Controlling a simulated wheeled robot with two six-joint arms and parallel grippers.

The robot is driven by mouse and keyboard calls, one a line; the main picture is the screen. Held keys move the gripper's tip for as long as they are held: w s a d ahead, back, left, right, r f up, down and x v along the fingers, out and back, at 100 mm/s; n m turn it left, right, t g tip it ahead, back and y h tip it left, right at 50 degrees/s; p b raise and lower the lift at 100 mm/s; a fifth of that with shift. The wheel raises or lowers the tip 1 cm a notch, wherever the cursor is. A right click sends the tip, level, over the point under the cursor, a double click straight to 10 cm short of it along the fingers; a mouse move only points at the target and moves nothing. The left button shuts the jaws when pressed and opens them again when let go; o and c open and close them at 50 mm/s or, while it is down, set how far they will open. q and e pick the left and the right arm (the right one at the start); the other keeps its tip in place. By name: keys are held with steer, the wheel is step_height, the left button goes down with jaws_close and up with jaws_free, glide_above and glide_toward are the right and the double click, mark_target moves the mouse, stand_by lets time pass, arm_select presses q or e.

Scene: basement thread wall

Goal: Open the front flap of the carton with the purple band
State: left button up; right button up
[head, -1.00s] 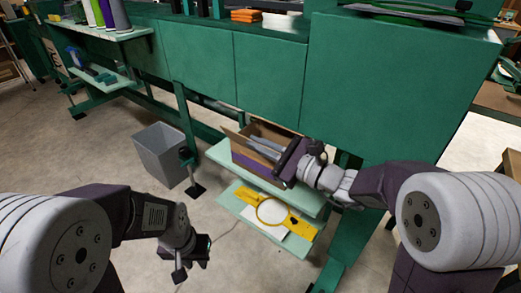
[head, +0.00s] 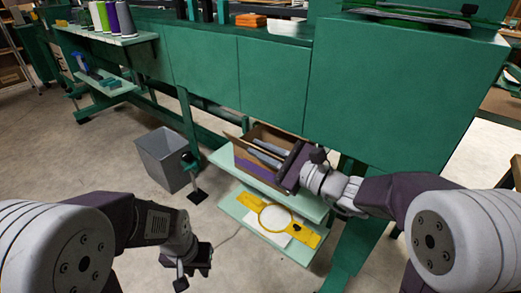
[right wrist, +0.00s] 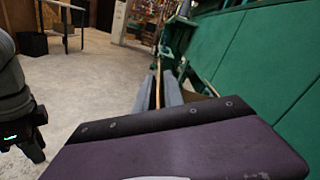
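The carton with the purple band (head: 247,165) stands on a pale green shelf under the green bench in the head view. Its top looks open, and a brown flap (head: 236,142) sticks out at its left end. My right gripper (head: 254,147) is over the carton, its two grey fingers spread with a gap between them. In the right wrist view a thin brown board edge (right wrist: 157,85) shows between the fingers; whether either finger touches it I cannot tell. My left gripper (head: 194,270) hangs low over the floor, away from the carton; its fingers are not clear.
A lower shelf (head: 233,208) holds a yellow frame with a ring (head: 268,222). A grey bin (head: 166,160) and a green bench leg (head: 189,140) stand left of the carton. The bench front (head: 270,75) rises close behind and above it. Floor at left is open.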

steer(key=p+v, duration=0.2)
steer(key=v, duration=0.7)
steer(key=shift+p, duration=0.35)
